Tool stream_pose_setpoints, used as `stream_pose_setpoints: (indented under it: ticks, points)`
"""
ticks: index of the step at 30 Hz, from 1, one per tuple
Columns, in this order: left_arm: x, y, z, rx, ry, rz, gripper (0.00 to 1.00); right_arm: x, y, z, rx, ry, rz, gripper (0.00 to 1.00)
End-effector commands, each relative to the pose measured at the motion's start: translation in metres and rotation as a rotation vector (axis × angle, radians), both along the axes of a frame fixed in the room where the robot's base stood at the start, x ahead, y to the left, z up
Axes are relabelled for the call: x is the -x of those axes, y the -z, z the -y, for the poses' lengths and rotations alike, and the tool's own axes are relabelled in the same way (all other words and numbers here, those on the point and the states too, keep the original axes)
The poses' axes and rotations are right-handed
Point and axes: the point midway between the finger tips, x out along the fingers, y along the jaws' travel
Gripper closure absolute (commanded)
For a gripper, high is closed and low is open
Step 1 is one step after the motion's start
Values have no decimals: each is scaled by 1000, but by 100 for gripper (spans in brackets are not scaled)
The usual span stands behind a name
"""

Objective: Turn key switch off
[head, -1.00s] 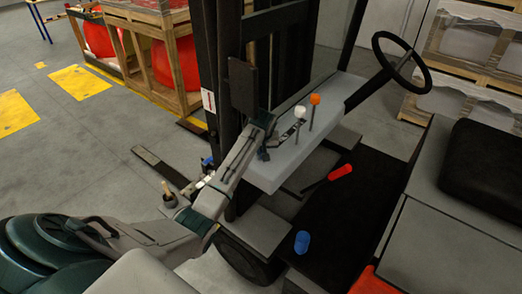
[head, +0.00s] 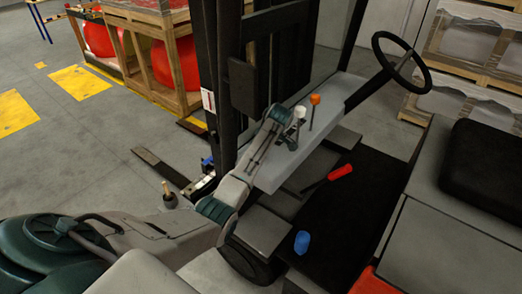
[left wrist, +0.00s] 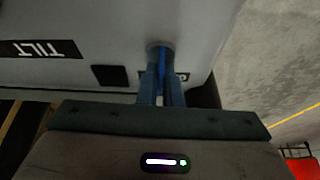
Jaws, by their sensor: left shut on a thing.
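In the left wrist view, a round grey key switch (left wrist: 156,47) sits on the grey panel of a forklift, with a small blue key (left wrist: 163,58) at it. My left gripper (left wrist: 162,72) is shut on the key, with its two narrow fingers on either side of it. Part of the key is hidden between the fingers. In the head view my left gripper (head: 291,138) is at the grey dashboard (head: 290,172), near the white-knobbed lever. The switch cannot be made out there. My right gripper is not in view.
A white-knobbed lever (head: 300,112) and an orange-knobbed lever (head: 315,99) stand beside my left arm. The steering wheel (head: 376,41) is to the right. A TILT label (left wrist: 40,49) marks the panel.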

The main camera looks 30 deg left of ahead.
Motion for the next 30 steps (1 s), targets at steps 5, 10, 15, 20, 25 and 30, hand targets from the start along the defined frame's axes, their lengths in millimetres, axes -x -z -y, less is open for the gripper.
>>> stream_pose_setpoints:
  ticks: [5,10,15,20,25,30]
  points:
    - [-1,-1,0,-1,-48,3,100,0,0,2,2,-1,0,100]
    - [-1,-1,0,-1,-66,2,100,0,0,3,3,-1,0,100]
    - [0,-1,0,-1,-70,2,100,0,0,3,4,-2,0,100]
    - [0,-1,0,-1,-68,2,100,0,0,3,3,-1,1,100]
    - [0,-1,0,-1,-68,2,73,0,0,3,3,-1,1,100]
    - [0,-1,0,0,-68,1,73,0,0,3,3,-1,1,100]
